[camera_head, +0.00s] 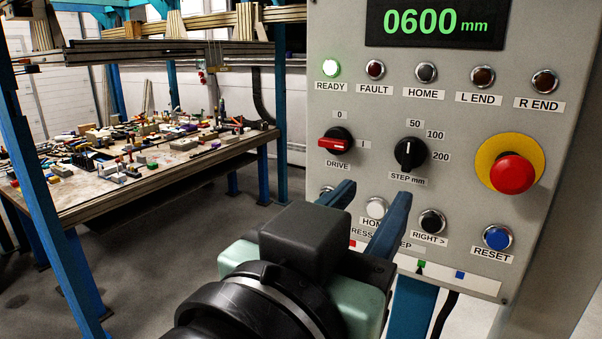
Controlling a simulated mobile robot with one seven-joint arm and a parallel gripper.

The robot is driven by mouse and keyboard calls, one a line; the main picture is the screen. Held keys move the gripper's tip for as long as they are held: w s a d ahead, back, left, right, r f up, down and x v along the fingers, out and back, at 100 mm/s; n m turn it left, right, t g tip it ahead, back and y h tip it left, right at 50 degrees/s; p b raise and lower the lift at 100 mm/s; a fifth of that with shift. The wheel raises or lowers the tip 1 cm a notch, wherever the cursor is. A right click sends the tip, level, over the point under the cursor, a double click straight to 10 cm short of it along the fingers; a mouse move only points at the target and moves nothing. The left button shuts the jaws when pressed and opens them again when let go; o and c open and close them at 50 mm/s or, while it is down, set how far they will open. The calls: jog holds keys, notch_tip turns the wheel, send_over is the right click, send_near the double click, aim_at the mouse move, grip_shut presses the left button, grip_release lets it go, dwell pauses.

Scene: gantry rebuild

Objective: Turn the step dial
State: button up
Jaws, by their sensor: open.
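The step dial (410,153) is a black round knob with a white pointer line, labelled "STEP mm". The marks 50, 100 and 200 stand around it. Its pointer looks about upright, toward the 50 mark. My gripper (372,192) is in front of the panel, below and slightly left of the step dial. Its two blue fingers are apart with nothing visible between them. The right fingertip ends just below the dial's label. Whether the fingers touch the panel cannot be told.
The grey panel (465,130) has a red DRIVE switch (336,141) left of the dial and a red emergency button (512,173) on yellow at right. The HOME (376,207), RIGHT (432,221) and RESET (497,238) buttons sit below. The display (435,23) reads 0600 mm. A cluttered table (150,179) stands behind at left.

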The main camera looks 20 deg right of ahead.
aim_at(408, 155)
jog(key=p+x, duration=0.9)
jog(key=x, duration=0.4)
jog(key=shift+s+p, duration=0.1)
jog(key=shift+p, duration=0.2)
jog(key=shift+c, duration=0.2)
grip_shut()
